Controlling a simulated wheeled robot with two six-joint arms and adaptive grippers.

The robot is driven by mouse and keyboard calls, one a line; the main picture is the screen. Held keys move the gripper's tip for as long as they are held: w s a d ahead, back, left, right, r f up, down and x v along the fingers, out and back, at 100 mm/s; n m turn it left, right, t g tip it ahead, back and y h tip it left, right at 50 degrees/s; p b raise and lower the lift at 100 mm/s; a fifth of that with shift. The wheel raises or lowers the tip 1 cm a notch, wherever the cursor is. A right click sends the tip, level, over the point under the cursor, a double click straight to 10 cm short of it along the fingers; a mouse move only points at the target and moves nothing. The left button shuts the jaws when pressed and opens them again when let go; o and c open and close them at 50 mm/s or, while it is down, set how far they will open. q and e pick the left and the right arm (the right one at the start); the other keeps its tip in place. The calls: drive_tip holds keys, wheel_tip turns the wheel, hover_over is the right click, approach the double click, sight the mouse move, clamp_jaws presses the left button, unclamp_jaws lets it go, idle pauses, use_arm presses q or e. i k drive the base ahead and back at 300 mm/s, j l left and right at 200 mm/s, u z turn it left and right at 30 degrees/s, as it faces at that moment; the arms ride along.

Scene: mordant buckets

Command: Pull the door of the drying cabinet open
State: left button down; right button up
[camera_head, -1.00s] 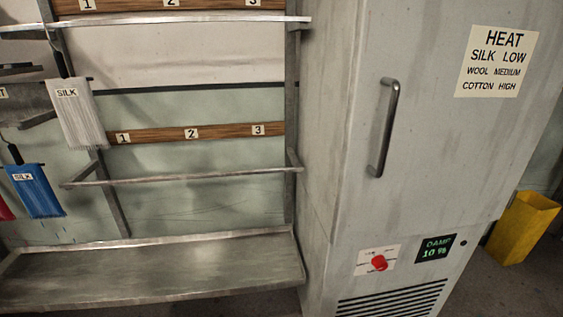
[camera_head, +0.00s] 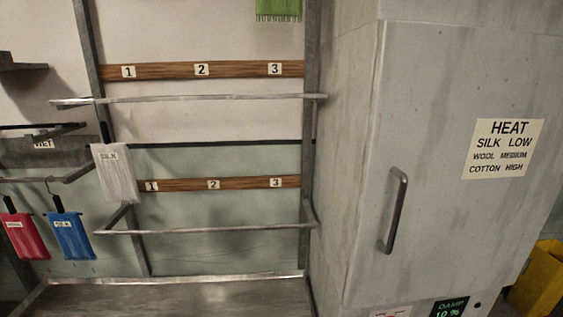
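The drying cabinet (camera_head: 345,150) is a tall grey metal cabinet on the right of the head view. Its door (camera_head: 440,90) looks shut. A vertical bar handle (camera_head: 394,210) sits on the left side of the door. A label (camera_head: 503,149) on the door reads HEAT, SILK LOW, WOOL MEDIUM, COTTON HIGH. A small display (camera_head: 449,308) at the bottom edge reads DAMP 10 %. Neither of my grippers shows in the head view, and nothing is on the handle.
A metal rack with bars (camera_head: 200,231) and numbered wooden strips (camera_head: 200,69) stands left of the cabinet. White (camera_head: 115,174), blue (camera_head: 72,236) and red (camera_head: 25,236) labelled skeins hang at left. A green cloth (camera_head: 278,9) hangs at top. A yellow bin (camera_head: 538,280) stands at lower right.

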sight(462, 176)
drive_tip(key=z, duration=1.25)
